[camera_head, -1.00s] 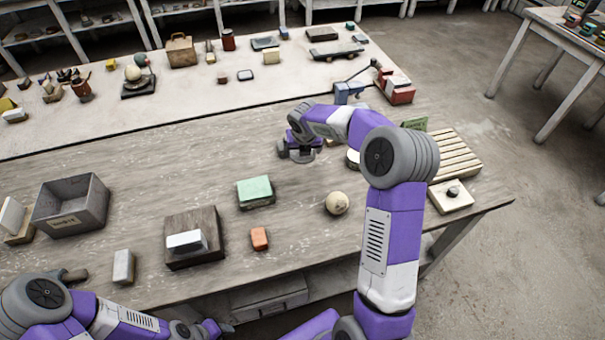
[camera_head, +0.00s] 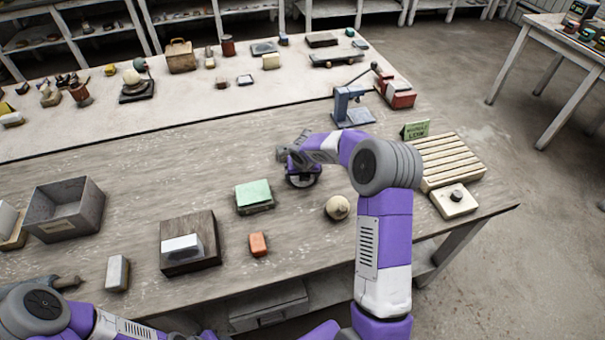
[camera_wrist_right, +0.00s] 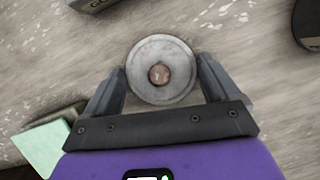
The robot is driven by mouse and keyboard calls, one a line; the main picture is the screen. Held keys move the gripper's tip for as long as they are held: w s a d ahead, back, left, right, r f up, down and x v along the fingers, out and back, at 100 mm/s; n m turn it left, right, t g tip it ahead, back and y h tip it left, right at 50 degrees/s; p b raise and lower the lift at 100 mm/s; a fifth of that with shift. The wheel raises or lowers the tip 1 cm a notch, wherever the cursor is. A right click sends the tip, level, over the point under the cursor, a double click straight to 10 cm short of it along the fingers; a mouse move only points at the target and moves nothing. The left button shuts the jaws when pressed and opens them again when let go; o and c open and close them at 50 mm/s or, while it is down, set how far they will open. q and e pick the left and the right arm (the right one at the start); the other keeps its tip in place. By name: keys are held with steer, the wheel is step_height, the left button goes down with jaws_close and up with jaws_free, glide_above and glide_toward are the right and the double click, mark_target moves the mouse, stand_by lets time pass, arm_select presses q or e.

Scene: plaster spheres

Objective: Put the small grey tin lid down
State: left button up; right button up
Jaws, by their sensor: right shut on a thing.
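The small grey tin lid (camera_wrist_right: 161,68) is a round disc with a brownish knob at its centre. In the right wrist view it sits between the two fingers of my right gripper (camera_wrist_right: 160,85), which is shut on it.
Near the right gripper are the green-topped block (camera_head: 254,194), pale ball (camera_head: 338,207) and orange block (camera_head: 258,243). A slatted rack (camera_head: 452,160) and a pale box with a dark knob (camera_head: 455,200) stand right. A grey bin (camera_head: 88,219) stands left. Bench behind the gripper is clear.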

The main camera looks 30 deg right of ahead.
steer(key=o, duration=0.7)
steer(key=shift+f, duration=0.15)
steer(key=shift+o, duration=0.2)
steer(key=p+v, duration=0.2)
steer(key=v, duration=1)
steer(key=shift+p, duration=0.4)
steer(key=shift+w, duration=0.1)
